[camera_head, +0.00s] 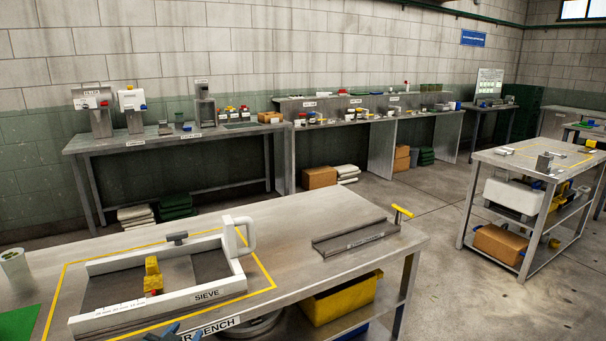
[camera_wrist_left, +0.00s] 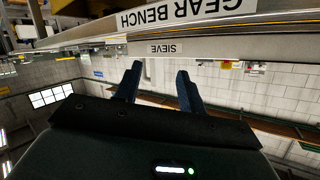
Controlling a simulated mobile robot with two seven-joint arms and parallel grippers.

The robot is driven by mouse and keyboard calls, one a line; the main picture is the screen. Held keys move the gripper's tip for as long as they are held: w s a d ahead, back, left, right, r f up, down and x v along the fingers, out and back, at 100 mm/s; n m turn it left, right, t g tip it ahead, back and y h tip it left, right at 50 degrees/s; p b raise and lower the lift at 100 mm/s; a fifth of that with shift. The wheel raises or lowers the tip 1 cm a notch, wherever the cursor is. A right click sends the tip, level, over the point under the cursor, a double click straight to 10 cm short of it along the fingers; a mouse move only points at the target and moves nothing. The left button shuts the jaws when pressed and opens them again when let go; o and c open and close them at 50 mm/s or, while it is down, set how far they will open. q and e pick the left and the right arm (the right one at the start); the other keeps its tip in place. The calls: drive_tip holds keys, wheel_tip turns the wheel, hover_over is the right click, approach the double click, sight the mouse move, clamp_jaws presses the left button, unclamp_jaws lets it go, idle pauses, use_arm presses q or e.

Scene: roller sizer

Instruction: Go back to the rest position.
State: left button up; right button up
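My left gripper (camera_head: 176,334) shows only as blue fingertips at the bottom edge of the head view, in front of the bench's front edge. In the left wrist view its two dark blue fingers (camera_wrist_left: 158,82) stand apart with nothing between them. The gear bench (camera_head: 330,212) lies beyond it; its label (camera_wrist_left: 187,14) appears upside down in the wrist view. The white-framed sieve (camera_head: 215,287) sits on the bench inside a yellow outline, apart from the gripper. A yellow piece (camera_head: 152,270) with a red part is in the sieve. My right gripper is out of view.
A grey channel tray (camera_head: 352,238) with a yellow handle lies at the bench's right. A yellow bin (camera_head: 342,298) sits on the shelf below. A metal cart (camera_head: 500,160) stands at right, with open floor between. Long tables line the back wall.

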use_arm(q)
drive_tip(key=s+d+f+g+h, duration=0.1)
drive_tip(key=s+d+f, duration=0.2)
drive_tip(key=s, duration=0.6)
drive_tip(key=s+d+f+g, duration=0.1)
drive_tip(key=s+d+f, duration=0.2)
drive_tip(key=s, duration=0.6)
drive_tip(key=s+d+f+g+h, duration=0.1)
drive_tip(key=s+d+f+g, duration=0.1)
drive_tip(key=s+d, duration=0.3)
drive_tip(key=s+f, duration=0.1)
drive_tip(key=s, duration=0.2)
drive_tip(key=shift+s+d+f+n+h, duration=0.2)
drive_tip(key=shift+s+n+h, duration=0.1)
drive_tip(key=shift+s+n, duration=0.1)
